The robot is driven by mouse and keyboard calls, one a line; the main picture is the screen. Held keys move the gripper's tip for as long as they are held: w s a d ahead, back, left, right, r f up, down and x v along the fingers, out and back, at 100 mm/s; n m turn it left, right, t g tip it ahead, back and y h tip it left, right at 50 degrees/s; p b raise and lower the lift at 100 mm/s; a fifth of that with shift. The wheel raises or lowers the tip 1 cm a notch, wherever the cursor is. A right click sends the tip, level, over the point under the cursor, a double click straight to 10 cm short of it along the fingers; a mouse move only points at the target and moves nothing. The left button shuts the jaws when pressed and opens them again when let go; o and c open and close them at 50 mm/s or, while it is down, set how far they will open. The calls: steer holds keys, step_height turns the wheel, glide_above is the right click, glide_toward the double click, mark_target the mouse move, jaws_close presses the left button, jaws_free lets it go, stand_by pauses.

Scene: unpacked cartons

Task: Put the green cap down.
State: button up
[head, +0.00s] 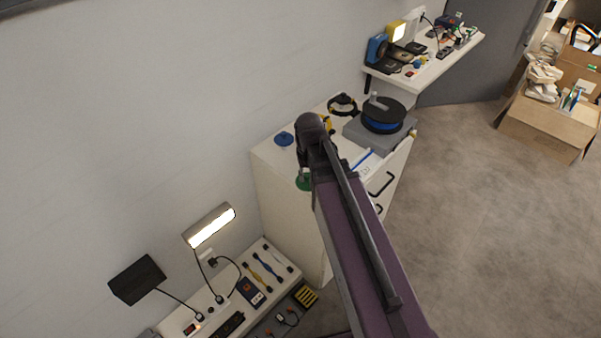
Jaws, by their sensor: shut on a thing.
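The green cap (304,182) shows as a small green disc just left of my arm, in front of the white cabinet's near side. My gripper (304,170) is a small dark shape pointing down from the end of my arm, mostly hidden by the arm. It is shut on the green cap. My arm covers part of the cap. I cannot tell how far the cap is from the cabinet top (268,152).
A blue cap-like knob (284,139) sits on the cabinet top at left. A black and blue spool (384,115) rests on a grey box (362,136) at right, near black headphones (342,104). A lower bench with a lit lamp (210,226) is at lower left.

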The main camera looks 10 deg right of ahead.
steer(key=d, duration=0.2)
steer(key=s+d+f+n+b, duration=0.1)
steer(key=d, duration=0.1)
steer(key=d+f+n+b, duration=0.1)
steer(key=d, duration=0.2)
steer(key=shift+s+f, duration=0.2)
steer(key=shift+f, duration=0.05)
steer(key=shift+s+d+f+b, duration=0.15)
steer(key=shift+d+b, duration=0.15)
steer(key=shift+d, duration=0.25)
steer(key=w+a, duration=0.2)
steer(key=w, duration=0.2)
steer(key=w+a+b, duration=0.1)
steer(key=w+a, duration=0.1)
steer(key=w, duration=0.2)
steer(key=w+a+f, duration=0.1)
steer(key=w+a, duration=0.2)
steer(key=w, duration=0.2)
steer(key=shift+f, duration=0.1)
steer(key=shift+a, duration=0.1)
steer(key=shift+w+a, duration=0.1)
steer(key=shift+w, duration=0.15)
steer(key=shift+w+a+f+b, duration=0.2)
steer(key=shift+w+f+b, duration=0.1)
steer(key=shift+f+b, duration=1.55)
steer(key=shift+b, duration=0.15)
